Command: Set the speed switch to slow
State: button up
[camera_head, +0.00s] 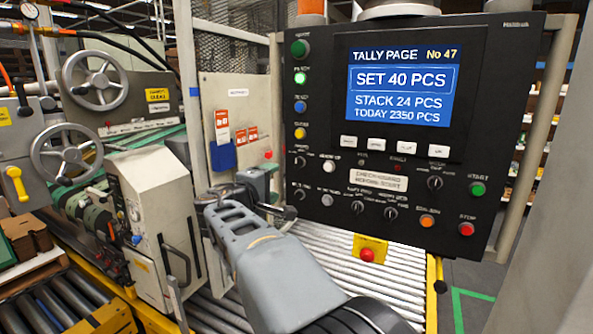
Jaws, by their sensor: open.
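The black control panel (312,120) fills the upper right of the head view and carries several small rotary switches. One dark switch (435,183) sits below the screen at right. My gripper (264,198) is open, left of and below the panel's lower left corner. Its fingertips are partly unclear.
The blue screen (402,88) reads "SET 40 PCS". Green START (477,188) and red STOP (467,229) buttons sit at the panel's right. A red button on a yellow box (368,254) stands below the panel, over rollers (405,284). Machinery with handwheels (95,80) stands at left.

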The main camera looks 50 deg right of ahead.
aim_at(296, 164)
jog(key=p+x, duration=0.1)
jog(key=x, duration=0.3)
jog(key=p+x, duration=0.1)
jog(key=x, duration=0.4)
jog(key=r+p+x, duration=0.1)
jog(key=x, duration=0.4)
jog(key=c, duration=0.9)
